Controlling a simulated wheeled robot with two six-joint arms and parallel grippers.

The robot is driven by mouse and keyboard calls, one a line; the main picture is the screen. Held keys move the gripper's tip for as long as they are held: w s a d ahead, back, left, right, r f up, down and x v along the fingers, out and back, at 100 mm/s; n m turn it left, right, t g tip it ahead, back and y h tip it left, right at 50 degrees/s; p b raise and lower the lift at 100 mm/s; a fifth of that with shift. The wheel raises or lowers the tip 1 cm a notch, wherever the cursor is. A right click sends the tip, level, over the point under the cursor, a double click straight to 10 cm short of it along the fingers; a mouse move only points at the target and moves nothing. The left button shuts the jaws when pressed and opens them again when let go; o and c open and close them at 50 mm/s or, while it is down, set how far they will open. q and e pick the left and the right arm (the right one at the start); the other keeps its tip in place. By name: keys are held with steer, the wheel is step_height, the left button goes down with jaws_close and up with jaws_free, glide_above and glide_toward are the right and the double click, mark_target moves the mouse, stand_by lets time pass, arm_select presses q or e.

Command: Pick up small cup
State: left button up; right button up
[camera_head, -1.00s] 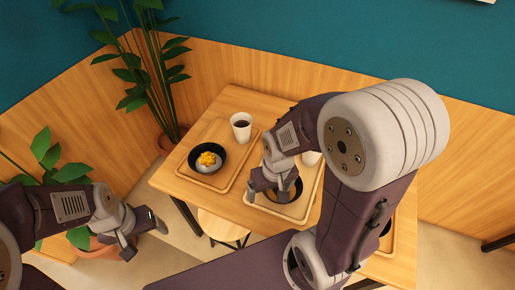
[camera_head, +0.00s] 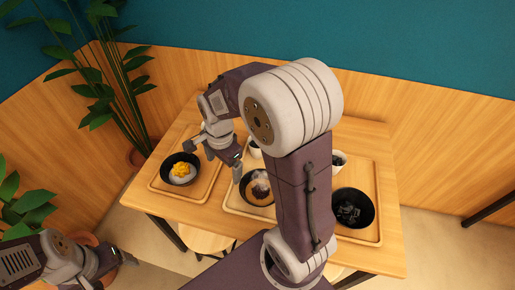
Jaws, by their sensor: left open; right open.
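A white cup (camera_head: 255,150) stands at the back of the middle tray, partly hidden by my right arm. Another cup (camera_head: 338,159) with dark contents shows at the back of the right tray, also partly hidden. No cup is visible on the left tray; my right gripper and arm cover its back right part. My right gripper (camera_head: 213,160) is open above the left and middle trays, between the left bowl (camera_head: 181,171) with yellow topping and the middle bowl (camera_head: 257,187). Contact with anything cannot be told. My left gripper (camera_head: 120,259) is open, low at the left, away from the table.
The left tray (camera_head: 188,197), middle tray (camera_head: 233,203) and right tray (camera_head: 370,236) sit on a wooden table (camera_head: 395,245). A bowl (camera_head: 353,208) of dark cubes stands on the right tray. Stools are below the front edge. Plants (camera_head: 120,95) stand at the left by wood panelling.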

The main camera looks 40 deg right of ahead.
steer(key=w+d+f+m, duration=0.1)
steer(key=w+d+m, duration=1)
steer(key=d, duration=0.3)
steer(key=shift+m+g, duration=0.6)
steer(key=shift+m, duration=0.2)
steer(key=d+f, duration=0.2)
steer(key=f, duration=0.1)
steer(key=s+d+f, duration=0.1)
steer(key=d+f, duration=0.1)
steer(key=f, duration=0.1)
steer(key=s+d+f, duration=0.1)
steer(key=d+f, duration=0.1)
steer(key=shift+s+f, duration=0.2)
steer(key=shift+f, duration=0.2)
steer(key=f, duration=0.4)
steer(key=shift+w+a+f, duration=0.25)
steer(key=shift+w, duration=0.1)
steer(key=shift+f, duration=0.3)
steer(key=shift+r, duration=0.1)
steer(key=c, duration=1.6)
